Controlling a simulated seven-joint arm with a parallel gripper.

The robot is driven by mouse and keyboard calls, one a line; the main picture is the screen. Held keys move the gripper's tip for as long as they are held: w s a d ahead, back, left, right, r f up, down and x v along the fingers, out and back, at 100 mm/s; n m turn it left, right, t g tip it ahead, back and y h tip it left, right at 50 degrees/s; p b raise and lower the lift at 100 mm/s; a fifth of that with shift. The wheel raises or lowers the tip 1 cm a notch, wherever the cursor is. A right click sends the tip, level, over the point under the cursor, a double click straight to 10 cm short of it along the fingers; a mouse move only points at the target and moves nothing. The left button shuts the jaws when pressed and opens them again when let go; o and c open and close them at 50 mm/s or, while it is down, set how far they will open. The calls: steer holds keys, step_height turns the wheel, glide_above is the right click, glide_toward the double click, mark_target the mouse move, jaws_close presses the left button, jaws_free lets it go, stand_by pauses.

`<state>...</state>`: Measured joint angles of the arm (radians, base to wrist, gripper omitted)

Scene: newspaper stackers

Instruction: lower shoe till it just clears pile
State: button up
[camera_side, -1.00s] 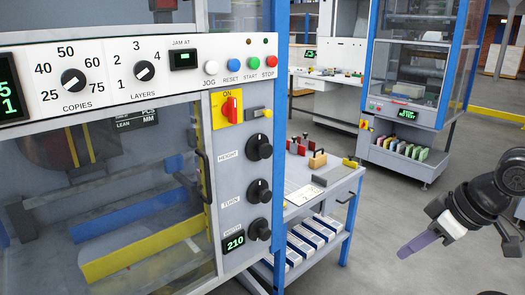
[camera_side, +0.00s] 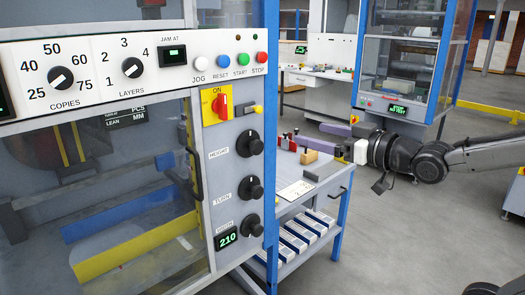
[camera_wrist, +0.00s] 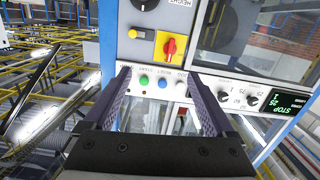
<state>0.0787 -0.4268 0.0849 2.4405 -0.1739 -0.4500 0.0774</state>
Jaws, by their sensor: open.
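The stacker's control panel has a black knob marked HEIGHT (camera_side: 249,143), with the TURN knob (camera_side: 250,188) and a third knob (camera_side: 251,225) below it. A green readout (camera_side: 226,238) shows 210. Behind the clear door are a blue bar (camera_side: 115,212) and a yellow bar (camera_side: 130,245); I cannot tell which part is the shoe, and no pile is clear. My gripper (camera_side: 318,138) is open, right of the panel and apart from the knobs in the picture. In the wrist view its open fingers (camera_wrist: 158,75) frame the button row, with nothing between them.
A red switch on a yellow plate (camera_side: 221,103) sits above the knobs, with push buttons (camera_side: 221,61) higher up. The blue frame post (camera_side: 271,140) stands between panel and gripper in the picture. A cart (camera_side: 310,185) with small tools stands behind. Floor at right is open.

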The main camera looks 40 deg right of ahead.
steer(key=w+t, duration=0.2)
steer(key=w, duration=0.3)
steer(key=g, duration=0.1)
glide_toward(259, 148)
steer(key=shift+m, duration=0.4)
steer(key=w, duration=0.8)
steer(key=shift+w, duration=0.2)
steer(key=shift+c, duration=0.3)
steer(key=c, duration=1.3)
